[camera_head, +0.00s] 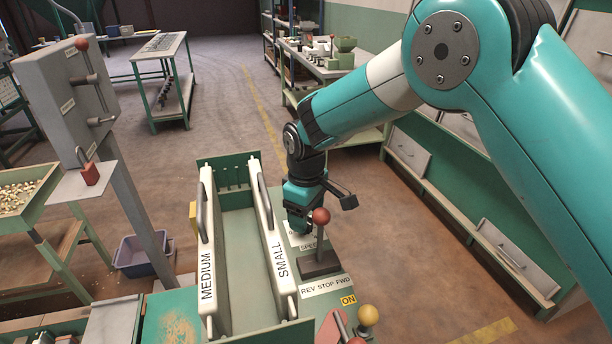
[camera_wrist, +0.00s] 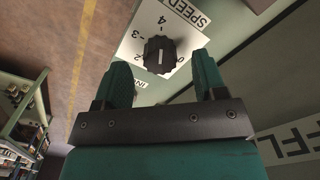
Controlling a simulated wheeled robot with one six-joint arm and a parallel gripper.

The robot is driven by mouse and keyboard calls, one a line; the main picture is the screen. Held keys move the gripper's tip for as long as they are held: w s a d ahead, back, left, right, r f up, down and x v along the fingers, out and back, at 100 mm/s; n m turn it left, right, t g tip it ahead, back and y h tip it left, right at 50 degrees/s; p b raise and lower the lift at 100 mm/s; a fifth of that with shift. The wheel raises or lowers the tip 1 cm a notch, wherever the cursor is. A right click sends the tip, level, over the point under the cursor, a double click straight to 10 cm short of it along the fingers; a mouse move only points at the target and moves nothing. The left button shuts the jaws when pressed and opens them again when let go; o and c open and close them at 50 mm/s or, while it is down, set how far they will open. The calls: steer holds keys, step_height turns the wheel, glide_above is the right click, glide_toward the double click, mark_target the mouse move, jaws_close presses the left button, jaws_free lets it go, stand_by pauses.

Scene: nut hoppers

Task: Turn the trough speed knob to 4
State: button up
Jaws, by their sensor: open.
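The speed knob (camera_wrist: 160,55) is black and ridged, on a white dial plate (camera_wrist: 140,28) marked SPEED with numbers including 2, 3 and 4. A short pale line shows on its face; I cannot tell which number it points to. My gripper (camera_wrist: 160,62) is open, one finger on each side of the knob in the wrist view. I cannot tell whether the fingers touch it. In the head view my gripper (camera_head: 299,222) points down at the panel behind the red-balled lever, and the knob is hidden there.
A red-balled lever (camera_head: 321,216) stands close in front of my gripper, above a REV STOP FWD label (camera_head: 326,286). To the left is the green trough (camera_head: 233,225) with rails marked MEDIUM and SMALL. A yellow ball handle (camera_head: 368,315) is near the front.

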step_height(320, 180, up, 15)
steer(key=shift+f+b, duration=0.15)
steer(key=shift+b, duration=0.15)
steer(key=shift+s, duration=0.1)
steer(key=s+d+r+m+y+p, duration=0.2)
steer(key=s+d+r, duration=0.5)
steer(key=s+d, duration=0.4)
steer(key=s+d+m+y, duration=0.1)
steer(key=s, duration=0.7)
steer(key=s+d+f+m+y, duration=0.1)
steer(key=s+d+m, duration=0.1)
steer(key=s, duration=0.6)
steer(key=shift+s+d+f, duration=0.25)
steer(key=shift+s, duration=0.1)
